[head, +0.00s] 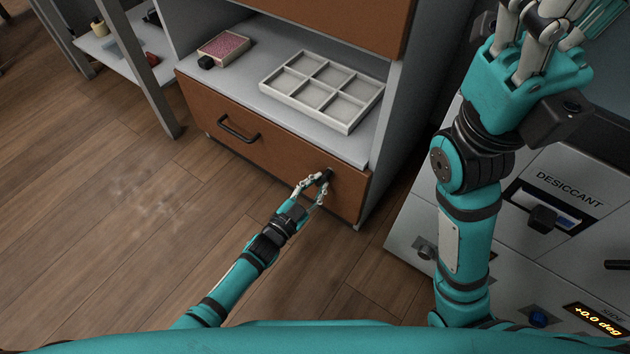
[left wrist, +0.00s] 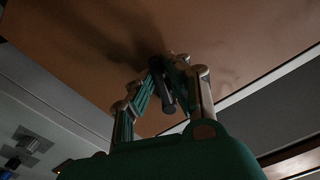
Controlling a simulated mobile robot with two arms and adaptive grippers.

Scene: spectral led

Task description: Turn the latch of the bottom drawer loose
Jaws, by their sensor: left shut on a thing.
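The bottom drawer (head: 270,155) has a brown front with a black bar handle (head: 238,129) at its left. The small dark latch (head: 328,175) sits near the drawer's right end. My left gripper (head: 320,184) is shut on the latch, its fingers on either side of it. In the left wrist view the dark latch (left wrist: 168,92) stands between the fingers against the brown front, with the fingers' shadow over it. How far the latch is turned cannot be made out. My right gripper (head: 545,25) is raised at the upper right, partly cut off by the frame.
Above the drawer, a grey shelf holds a white compartment tray (head: 322,90) and a small pink-topped box (head: 223,49). A grey machine labelled DESICCANT (head: 570,189) stands at the right. A side shelf (head: 97,46) stands at the upper left. Wooden floor (head: 110,230) in front is clear.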

